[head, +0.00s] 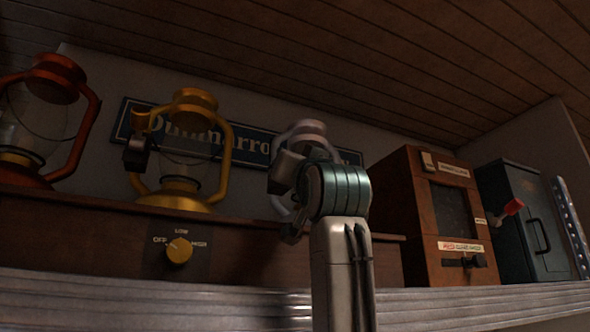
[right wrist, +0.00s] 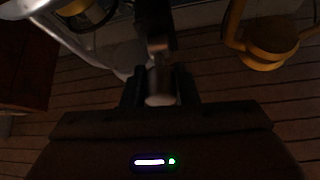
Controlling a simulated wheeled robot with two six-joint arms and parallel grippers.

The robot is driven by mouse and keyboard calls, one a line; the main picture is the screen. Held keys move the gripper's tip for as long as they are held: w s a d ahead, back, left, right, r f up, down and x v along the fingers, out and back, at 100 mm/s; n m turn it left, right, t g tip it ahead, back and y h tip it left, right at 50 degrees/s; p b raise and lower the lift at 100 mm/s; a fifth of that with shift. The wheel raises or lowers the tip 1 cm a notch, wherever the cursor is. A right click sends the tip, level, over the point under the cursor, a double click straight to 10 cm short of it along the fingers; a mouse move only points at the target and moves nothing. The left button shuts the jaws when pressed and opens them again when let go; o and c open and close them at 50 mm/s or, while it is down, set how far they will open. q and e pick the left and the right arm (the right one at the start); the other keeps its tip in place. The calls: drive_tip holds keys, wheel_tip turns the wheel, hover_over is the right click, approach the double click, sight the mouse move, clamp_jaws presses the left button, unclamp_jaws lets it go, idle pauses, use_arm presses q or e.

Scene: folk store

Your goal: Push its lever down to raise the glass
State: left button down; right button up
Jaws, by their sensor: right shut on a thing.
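A silver lantern (head: 306,127) stands on the wooden shelf, largely hidden behind my right arm. Its pale curved tube (right wrist: 62,35) shows at upper left in the right wrist view. My right gripper (right wrist: 160,88) is shut on a short, light, rounded piece (right wrist: 160,99) below a dark block, beside this lantern; it looks like its lever. In the head view my right gripper (head: 284,174) is at the lantern's left side, partly covered by my wrist. The lantern's glass is mostly hidden, so I cannot tell its height. My left gripper is out of view.
A yellow lantern (head: 207,107) stands close on the left, with a dark block on its side. A red-orange lantern (head: 61,66) is farther left. A yellow knob (head: 179,250) is on the shelf front. A wooden box (head: 409,211) and dark cabinet (head: 506,225) stand right.

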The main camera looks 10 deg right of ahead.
idle(0.3)
drive_tip(key=o, duration=1)
drive_tip(key=b+v, duration=0.5)
drive_tip(key=v, duration=0.6)
drive_tip(key=shift+b, duration=0.35)
drive_tip(key=shift+w, duration=0.1)
